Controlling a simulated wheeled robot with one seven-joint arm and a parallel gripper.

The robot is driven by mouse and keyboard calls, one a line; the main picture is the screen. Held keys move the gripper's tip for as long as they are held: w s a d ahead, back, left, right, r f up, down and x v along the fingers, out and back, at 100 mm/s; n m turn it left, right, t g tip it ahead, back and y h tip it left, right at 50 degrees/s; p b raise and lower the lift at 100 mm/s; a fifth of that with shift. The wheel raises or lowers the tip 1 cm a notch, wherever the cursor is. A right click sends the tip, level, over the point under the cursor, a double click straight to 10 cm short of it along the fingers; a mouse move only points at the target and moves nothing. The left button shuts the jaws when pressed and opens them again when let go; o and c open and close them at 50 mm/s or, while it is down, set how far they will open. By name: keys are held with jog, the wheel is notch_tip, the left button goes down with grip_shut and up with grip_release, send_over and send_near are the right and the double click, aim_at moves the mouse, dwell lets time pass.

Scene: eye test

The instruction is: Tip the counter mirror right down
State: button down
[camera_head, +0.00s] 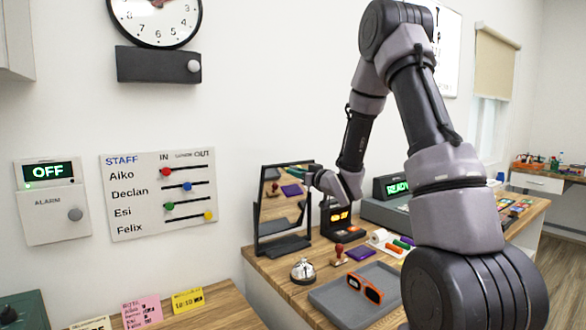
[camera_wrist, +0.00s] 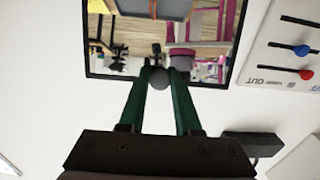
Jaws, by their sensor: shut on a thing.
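The counter mirror (camera_head: 281,208), a dark-framed rectangle on a dark base, stands on the wooden counter against the wall. It is close to upright, and its glass reflects things on the counter. My gripper (camera_head: 311,176) is at the upper right part of the mirror in the head view. In the wrist view my gripper's green fingers (camera_wrist: 160,76) are shut on a small dark round knob (camera_wrist: 159,79) at the edge of the mirror frame (camera_wrist: 107,77). The fingertips hide part of the knob. The wrist view is upside down, so the mirror's top edge is nearest me.
A bell (camera_head: 303,270), stamp (camera_head: 340,255) and grey tray (camera_head: 352,297) with orange glasses (camera_head: 365,288) stand in front of the mirror. The staff board (camera_head: 160,195) hangs on the wall to the left.

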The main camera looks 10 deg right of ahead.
jog(key=shift+s+d+f, duration=0.2)
jog(key=shift+s+f, duration=0.25)
jog(key=shift+f, duration=0.15)
jog(key=c, duration=0.6)
grip_release()
jog(key=shift+w, duration=0.15)
jog(key=shift+r, duration=0.1)
jog(key=v, duration=1.1)
jog(key=shift+w, duration=0.1)
